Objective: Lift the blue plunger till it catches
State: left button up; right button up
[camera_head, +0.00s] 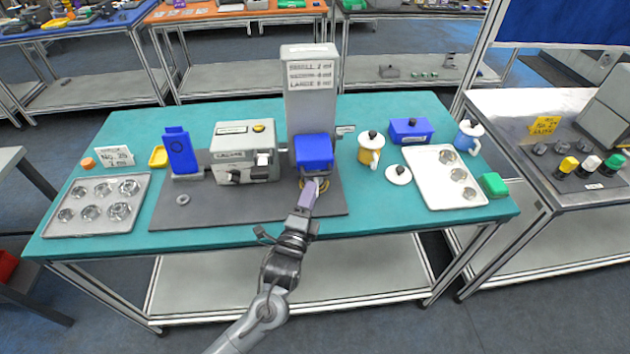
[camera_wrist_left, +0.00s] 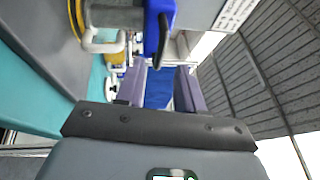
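A blue block (camera_head: 313,152), which looks like the plunger, sits low on the front of the tall grey tower (camera_head: 313,100). My left gripper (camera_head: 309,190) is just in front of and below the block, its purple fingers pointing toward it. In the left wrist view the fingers (camera_wrist_left: 160,88) stand apart. A blue surface (camera_wrist_left: 158,92) shows between them, and I cannot tell whether they touch it. Another blue part (camera_wrist_left: 158,25) with a dark edge shows above the fingers. My right gripper is not in view.
Left of the tower are a grey machine (camera_head: 246,150) and an upright blue piece (camera_head: 180,153). A grey tray (camera_head: 65,228) lies on the left. The teal table's front edge is fairly clear.

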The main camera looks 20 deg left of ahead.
aim_at(314, 168)
pick_arm(q)
jog(key=w, duration=0.3)
jog(key=w+r, duration=0.1)
jog(key=w, duration=0.1)
jog(key=shift+w+a, duration=0.15)
jog(key=shift+a, duration=0.1)
grip_shut()
